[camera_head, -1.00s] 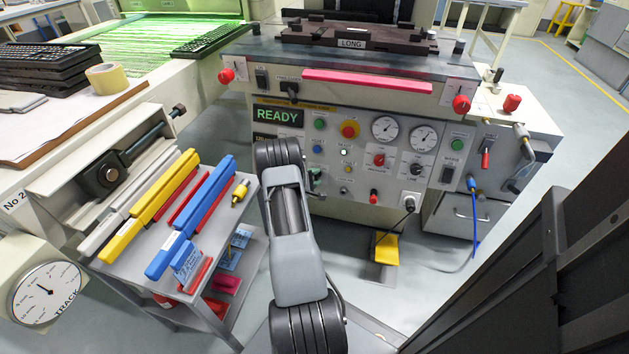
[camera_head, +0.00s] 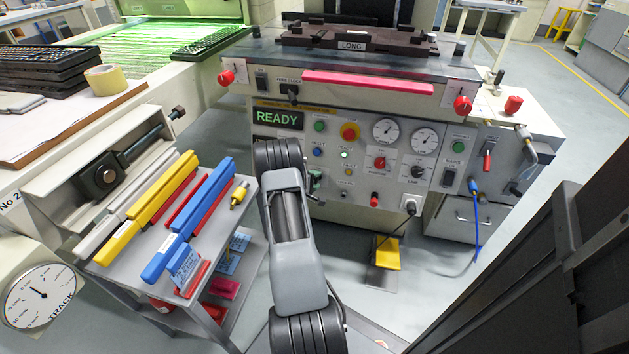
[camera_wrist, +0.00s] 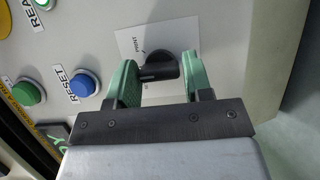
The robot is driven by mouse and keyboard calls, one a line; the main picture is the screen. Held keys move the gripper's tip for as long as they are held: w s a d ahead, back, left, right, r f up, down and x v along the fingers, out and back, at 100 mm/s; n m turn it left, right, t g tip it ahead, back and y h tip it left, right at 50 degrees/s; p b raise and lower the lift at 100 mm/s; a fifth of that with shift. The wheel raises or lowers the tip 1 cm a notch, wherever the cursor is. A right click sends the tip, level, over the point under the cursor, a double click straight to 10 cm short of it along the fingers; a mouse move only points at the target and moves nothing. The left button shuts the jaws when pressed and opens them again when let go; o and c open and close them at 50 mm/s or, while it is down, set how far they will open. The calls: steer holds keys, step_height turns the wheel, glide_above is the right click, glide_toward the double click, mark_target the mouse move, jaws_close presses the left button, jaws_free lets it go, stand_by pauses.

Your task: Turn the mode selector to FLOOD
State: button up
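A black knob (camera_wrist: 160,66) on a white label plate shows in the wrist view, and I take it for the mode selector. One printed word shows on its plate, perhaps PRINT; I see no FLOOD mark. My gripper (camera_wrist: 160,78) has its two green fingers on either side of the knob, apart from each other. Whether they touch it I cannot tell. In the head view only a bit of green finger (camera_head: 315,183) shows beside my arm, close to the machine's front panel. The knob is hidden there behind my arm.
A green button (camera_wrist: 29,93) and a blue RESET button (camera_wrist: 82,84) sit left of my gripper in the wrist view. A grey cart (camera_head: 130,262) with coloured bars stands left.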

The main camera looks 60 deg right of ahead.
steer(key=o, duration=0.3)
steer(key=shift+o, duration=0.2)
steer(key=shift+r, duration=0.65)
step_height(320, 180, up, 3)
steer(key=shift+s+a+p, duration=0.15)
steer(key=shift+p, duration=0.7)
steer(key=s+a+r+p, duration=0.4)
steer(key=s+a+r, duration=0.4)
steer(key=a, duration=0.3)
steer(key=shift+r, duration=0.4)
